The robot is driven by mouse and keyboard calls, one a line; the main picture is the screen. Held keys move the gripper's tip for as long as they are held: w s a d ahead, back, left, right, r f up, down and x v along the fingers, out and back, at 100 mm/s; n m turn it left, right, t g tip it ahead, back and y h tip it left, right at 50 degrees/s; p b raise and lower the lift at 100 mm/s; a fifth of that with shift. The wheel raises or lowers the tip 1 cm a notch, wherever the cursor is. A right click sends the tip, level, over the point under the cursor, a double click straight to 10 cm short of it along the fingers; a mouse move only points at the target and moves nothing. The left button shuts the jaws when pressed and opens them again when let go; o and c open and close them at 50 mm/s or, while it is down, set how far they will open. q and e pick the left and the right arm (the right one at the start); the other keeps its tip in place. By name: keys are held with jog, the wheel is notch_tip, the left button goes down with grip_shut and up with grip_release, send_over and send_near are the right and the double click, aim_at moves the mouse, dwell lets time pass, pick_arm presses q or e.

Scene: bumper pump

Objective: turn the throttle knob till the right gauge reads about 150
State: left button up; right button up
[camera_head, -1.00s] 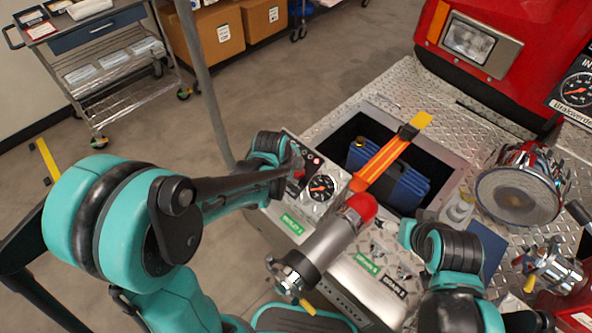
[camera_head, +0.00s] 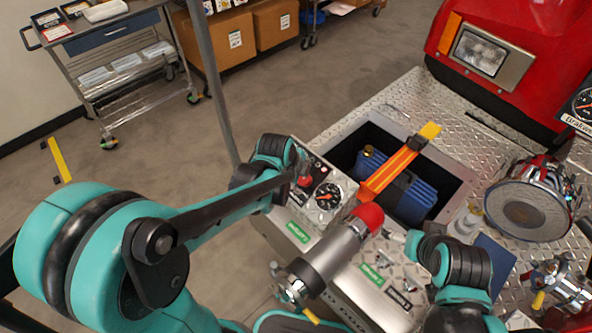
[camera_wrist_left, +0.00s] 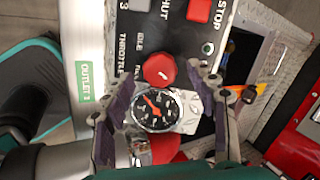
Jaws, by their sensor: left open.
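The round red throttle knob (camera_wrist_left: 160,70) sits on the dark control panel in the left wrist view, beside the THROTTLE lettering. In the head view it is a small red spot (camera_head: 305,181) by my left gripper (camera_head: 302,172). In the left wrist view my left gripper (camera_wrist_left: 163,100) is open, one finger on each side below the knob, with nothing between the tips that I can see held. A round dial gauge (camera_wrist_left: 160,106) with a red needle lies just below the knob; it also shows in the head view (camera_head: 327,196). Its numbers are too small to read. My right gripper is not visible.
A red STOP button (camera_wrist_left: 198,10) is near the knob. A silver pipe with a red cap (camera_head: 340,245) stands close to the gauge. An orange strap (camera_head: 392,170) crosses the open bin holding a blue case (camera_head: 415,200). Another gauge (camera_head: 584,104) is cut off at the right edge.

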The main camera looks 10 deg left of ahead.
pick_arm(q)
jog(key=v, duration=0.9)
jog(key=shift+s+r, duration=0.1)
jog(key=shift+s, duration=0.05)
jog(key=s+a+n+t+y, duration=0.1)
jog(key=s+a+n, duration=0.4)
jog(key=s+n, duration=0.7)
jog(key=shift+a+n+t+y, duration=0.3)
jog(key=shift+n+t, duration=0.3)
jog(key=shift+n, duration=3.4)
dwell(0.7)
